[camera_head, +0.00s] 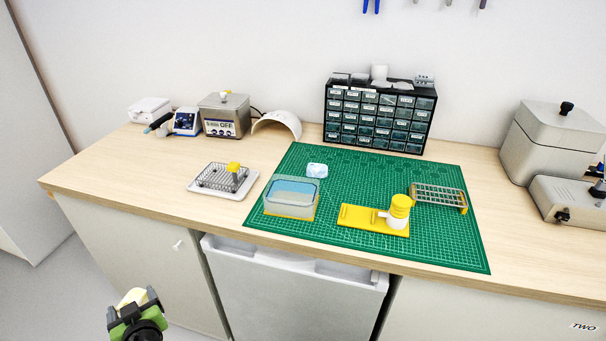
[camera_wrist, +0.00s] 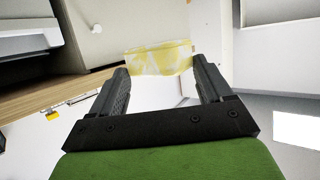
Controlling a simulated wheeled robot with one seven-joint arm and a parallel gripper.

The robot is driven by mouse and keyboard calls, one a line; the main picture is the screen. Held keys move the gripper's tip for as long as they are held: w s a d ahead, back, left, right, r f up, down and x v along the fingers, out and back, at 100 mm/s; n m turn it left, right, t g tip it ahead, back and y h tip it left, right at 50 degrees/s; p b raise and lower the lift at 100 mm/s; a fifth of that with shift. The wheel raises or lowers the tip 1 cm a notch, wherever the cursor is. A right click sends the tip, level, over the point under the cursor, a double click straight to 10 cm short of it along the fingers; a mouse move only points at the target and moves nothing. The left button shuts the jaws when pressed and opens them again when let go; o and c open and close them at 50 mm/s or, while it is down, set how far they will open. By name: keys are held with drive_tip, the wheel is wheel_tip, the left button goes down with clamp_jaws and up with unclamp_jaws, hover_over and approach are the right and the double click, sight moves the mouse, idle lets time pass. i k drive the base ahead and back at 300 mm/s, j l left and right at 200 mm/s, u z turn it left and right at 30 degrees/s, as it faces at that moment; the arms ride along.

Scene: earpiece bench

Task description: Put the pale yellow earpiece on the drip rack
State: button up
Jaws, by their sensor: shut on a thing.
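The pale yellow earpiece (camera_head: 131,296) is between the fingers of my gripper (camera_head: 138,301), low at the left of the head view and in front of the bench. In the wrist view the earpiece (camera_wrist: 158,58) spans the two dark fingertips of my gripper (camera_wrist: 159,70), with mottled yellow and whitish patches. A wire rack (camera_head: 211,177) on a white tray, which looks like the drip rack, stands on the left of the bench, well beyond my gripper. A deeper yellow piece (camera_head: 234,168) is on its right part.
A green mat (camera_head: 330,237) holds a clear bin (camera_head: 291,199) with blue contents, a yellow stand (camera_head: 360,217) with a yellow-capped white bottle (camera_head: 398,211), and a metal rack (camera_head: 438,195). Devices and a drawer cabinet (camera_head: 380,118) line the back. Bare wood lies around the white tray.

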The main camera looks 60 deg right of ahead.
sight(439, 193)
drive_tip(key=k+l+z, duration=0.15)
drive_tip(key=k, duration=0.3)
drive_tip(key=k+l+z, duration=0.15)
drive_tip(key=k, duration=0.3)
drive_tip(key=k+l+z, duration=0.15)
drive_tip(key=k, duration=0.25)
